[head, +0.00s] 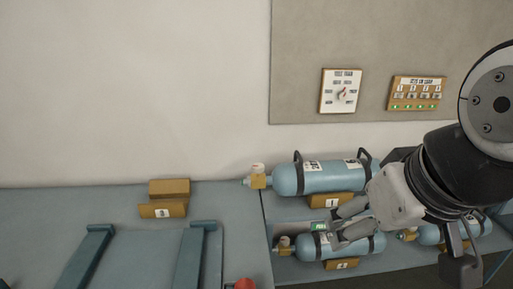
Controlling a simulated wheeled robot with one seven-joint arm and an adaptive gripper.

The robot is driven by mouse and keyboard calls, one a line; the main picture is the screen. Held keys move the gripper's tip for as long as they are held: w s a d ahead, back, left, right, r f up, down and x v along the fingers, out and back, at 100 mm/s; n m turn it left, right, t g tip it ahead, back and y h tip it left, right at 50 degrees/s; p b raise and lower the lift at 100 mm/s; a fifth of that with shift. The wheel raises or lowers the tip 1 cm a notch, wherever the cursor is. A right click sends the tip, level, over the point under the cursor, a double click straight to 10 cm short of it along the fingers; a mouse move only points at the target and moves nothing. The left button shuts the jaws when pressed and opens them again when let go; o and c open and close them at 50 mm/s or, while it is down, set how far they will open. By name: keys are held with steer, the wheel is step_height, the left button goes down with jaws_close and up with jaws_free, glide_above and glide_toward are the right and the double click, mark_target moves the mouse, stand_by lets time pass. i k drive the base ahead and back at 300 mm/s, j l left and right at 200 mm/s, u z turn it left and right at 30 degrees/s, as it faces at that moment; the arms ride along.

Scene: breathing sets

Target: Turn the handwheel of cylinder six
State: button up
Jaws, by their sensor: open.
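An upper light-blue cylinder (325,179) lies on its side in a wooden cradle, with a brass valve and a pale handwheel (257,169) at its left end. The small number tags are hard to read, so I cannot tell for sure which cylinder is six. My gripper (328,231) is open and empty, pointing left. It appears in front of the lower cylinder, to the right of both handwheels, and hides part of that cylinder.
Another blue cylinder (429,235) lies at the lower right, partly behind my arm. An empty wooden cradle (163,209) and blue rails (190,257) are on the left bench. A red knob (245,284) shows at the bottom edge. A dial plate (341,91) and a lamp panel (416,93) hang above.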

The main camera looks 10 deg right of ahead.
mark_target(258, 168)
steer(key=i+l+z, duration=0.15)
steer(key=l, duration=0.25)
steer(key=i+l+z, duration=0.15)
steer(key=l, duration=0.25)
steer(key=i+l+z, duration=0.15)
steer(key=i+l+u, duration=0.1)
steer(key=i+u, duration=0.35)
steer(key=i+l+u, duration=0.15)
steer(key=i+u, duration=0.15)
steer(key=u, duration=0.2)
steer(key=i+l+u, duration=0.3)
steer(key=u, duration=0.15)
steer(key=i+l+u, duration=0.2)
steer(key=l+u, duration=0.3)
